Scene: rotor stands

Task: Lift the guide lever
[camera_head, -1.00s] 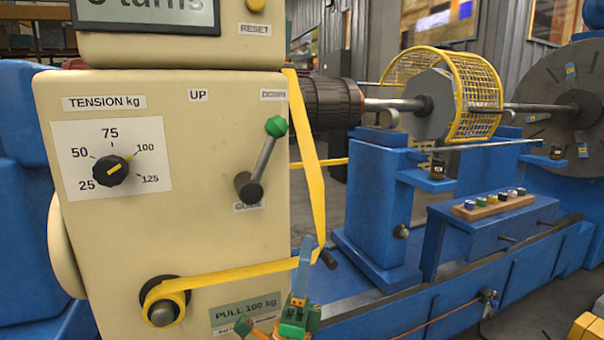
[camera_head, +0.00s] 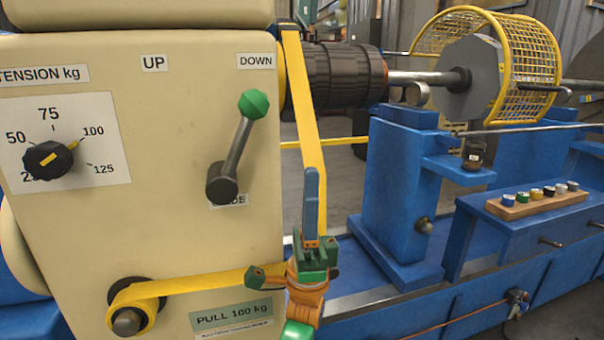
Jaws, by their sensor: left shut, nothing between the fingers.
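The guide lever (camera_head: 237,145) is a grey rod on a dark round pivot, with a green faceted knob (camera_head: 253,104). It is on the right side of the cream machine cabinet (camera_head: 120,230). It tilts up and to the right, with its knob just below the DOWN label (camera_head: 256,61); the UP label (camera_head: 154,64) is to the left. My left gripper (camera_head: 311,185) is shut and empty, below and to the right of the lever, apart from it and in front of the yellow strap. My right gripper is not in view.
A yellow strap (camera_head: 305,110) runs down the cabinet's right side, and another length reaches a roller (camera_head: 128,318) at lower left. A tension knob (camera_head: 49,159) is at left. A blue stand (camera_head: 395,190), a yellow cage (camera_head: 530,70) and a wooden block with several small pieces (camera_head: 540,199) are at right.

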